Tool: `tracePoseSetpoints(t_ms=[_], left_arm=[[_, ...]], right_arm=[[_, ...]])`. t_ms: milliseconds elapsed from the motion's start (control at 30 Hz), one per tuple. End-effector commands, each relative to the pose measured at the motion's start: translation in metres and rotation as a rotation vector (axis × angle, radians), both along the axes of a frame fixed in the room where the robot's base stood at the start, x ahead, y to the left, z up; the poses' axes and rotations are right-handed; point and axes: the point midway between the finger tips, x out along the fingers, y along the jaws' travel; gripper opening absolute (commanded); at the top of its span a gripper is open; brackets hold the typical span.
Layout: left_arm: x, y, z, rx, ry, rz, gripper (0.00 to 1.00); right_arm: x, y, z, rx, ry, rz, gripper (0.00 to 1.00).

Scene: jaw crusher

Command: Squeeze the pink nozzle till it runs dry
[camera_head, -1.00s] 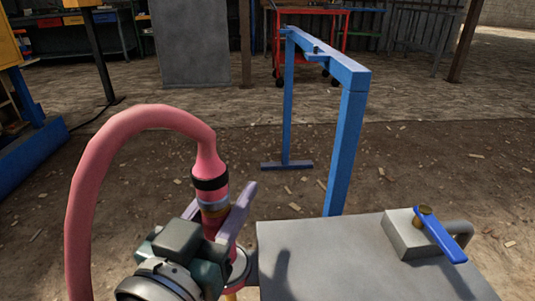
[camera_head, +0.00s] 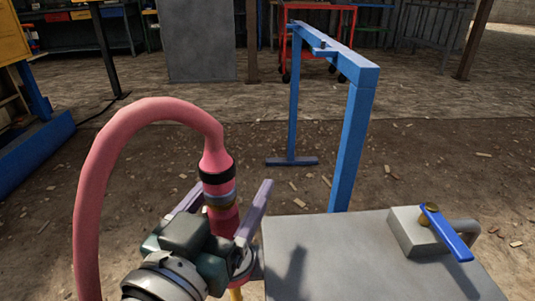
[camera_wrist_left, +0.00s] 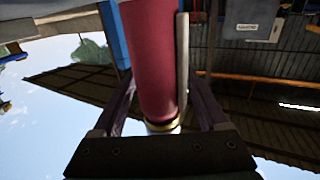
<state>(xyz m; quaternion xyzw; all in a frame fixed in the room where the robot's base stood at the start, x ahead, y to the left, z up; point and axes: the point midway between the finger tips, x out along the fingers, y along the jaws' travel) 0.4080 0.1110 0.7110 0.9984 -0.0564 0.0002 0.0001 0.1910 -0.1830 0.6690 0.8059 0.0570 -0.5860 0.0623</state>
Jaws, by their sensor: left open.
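The pink nozzle (camera_head: 224,220) hangs from a thick pink hose (camera_head: 95,170) in the head view. A black band and a grey and brass collar sit above its darker pink body. My left gripper (camera_head: 230,190) is open, with one purple finger on each side of the nozzle. In the left wrist view the pink nozzle (camera_wrist_left: 150,60) stands between the spread fingers of my left gripper (camera_wrist_left: 163,88). A gap shows on the left; on the right a pale bar runs alongside the nozzle. My gripper body hides part of the nozzle's lower end. My right gripper is not in view.
A grey table-like surface (camera_head: 340,260) lies right of my left gripper, bearing a block with a blue lever (camera_head: 447,233). A blue frame (camera_head: 352,140) stands behind it. A red cart (camera_head: 315,40) is farther back. The ground between is open, with scattered chips.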

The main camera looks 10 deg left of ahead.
Motion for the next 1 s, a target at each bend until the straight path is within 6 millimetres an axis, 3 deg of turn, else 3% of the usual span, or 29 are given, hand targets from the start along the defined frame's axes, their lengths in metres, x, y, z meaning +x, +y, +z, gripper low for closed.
tracePoseSetpoints(t_ms=[167, 400, 600, 867, 1000], left_arm=[[-0.022, 0.003, -0.001, 0.000, 0.004, 0.000, 0.76], [-0.075, 0.009, -0.001, 0.001, 0.005, 0.000, 0.76], [-0.107, 0.012, -0.001, 0.001, 0.002, 0.000, 0.76], [-0.118, 0.012, 0.005, -0.001, 0.004, -0.007, 0.76], [-0.113, -0.003, 0.042, -0.007, 0.052, -0.083, 0.76]], right_arm=[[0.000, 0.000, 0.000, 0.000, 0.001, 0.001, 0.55], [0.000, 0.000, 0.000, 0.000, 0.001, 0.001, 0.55], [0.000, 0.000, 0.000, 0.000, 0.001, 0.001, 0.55], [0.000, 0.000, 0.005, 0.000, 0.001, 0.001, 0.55], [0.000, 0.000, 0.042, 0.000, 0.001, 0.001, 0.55]])
